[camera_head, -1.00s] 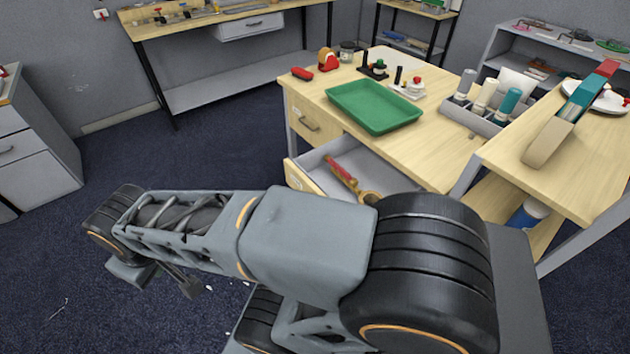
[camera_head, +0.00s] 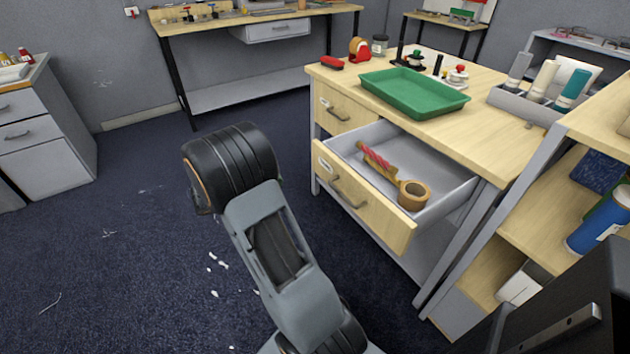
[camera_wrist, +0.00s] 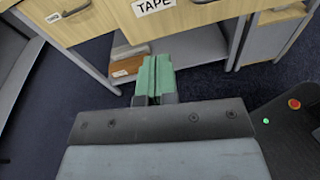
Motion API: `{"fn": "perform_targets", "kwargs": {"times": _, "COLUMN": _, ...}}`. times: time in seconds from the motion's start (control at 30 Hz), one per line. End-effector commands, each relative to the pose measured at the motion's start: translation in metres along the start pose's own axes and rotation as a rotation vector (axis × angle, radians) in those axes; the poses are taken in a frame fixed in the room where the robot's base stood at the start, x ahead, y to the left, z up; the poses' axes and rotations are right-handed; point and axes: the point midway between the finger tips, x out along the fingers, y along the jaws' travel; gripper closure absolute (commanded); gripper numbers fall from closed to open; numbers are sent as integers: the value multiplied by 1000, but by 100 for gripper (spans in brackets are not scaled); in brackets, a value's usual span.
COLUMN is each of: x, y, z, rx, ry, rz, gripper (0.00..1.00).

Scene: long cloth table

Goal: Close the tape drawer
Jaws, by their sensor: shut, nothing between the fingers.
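The tape drawer (camera_head: 372,204) stands pulled open below the green tray in the head view, with a pale wood front and a grey handle. A brown tape roll (camera_head: 414,194) and a red and yellow tool (camera_head: 378,160) lie inside it. In the wrist view, a wood drawer front labelled TAPE (camera_wrist: 185,18) crosses the top edge. My gripper (camera_wrist: 155,62) has green fingers, shut and empty, appearing just below that front; contact cannot be told. My gripper is not visible in the head view, where my arm is left of the drawer.
The tabletop holds a green tray (camera_head: 414,94) and a bottle caddy (camera_head: 526,105). An open shelf unit (camera_head: 545,205) stands at right. Dark carpet (camera_head: 120,240) is clear at left.

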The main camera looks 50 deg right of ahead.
Motion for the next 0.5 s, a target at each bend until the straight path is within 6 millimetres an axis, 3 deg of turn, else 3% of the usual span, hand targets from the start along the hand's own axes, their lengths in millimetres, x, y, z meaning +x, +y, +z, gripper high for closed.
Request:
{"fn": "perform_targets", "kwargs": {"times": 0.03, "x": 5, "y": 6, "z": -15, "rx": -35, "ry": -44, "rz": 16, "gripper": 100}}
{"fn": "perform_targets", "kwargs": {"times": 0.17, "x": 12, "y": 16, "z": -25, "rx": -86, "ry": -116, "rz": 44, "gripper": 100}}
{"fn": "perform_targets", "kwargs": {"times": 0.37, "x": 33, "y": 21, "z": -24, "rx": -103, "ry": -144, "rz": 54, "gripper": 100}}
{"fn": "perform_targets", "kwargs": {"times": 0.5, "x": 60, "y": 22, "z": -20, "rx": -103, "ry": -142, "rz": 52, "gripper": 100}}
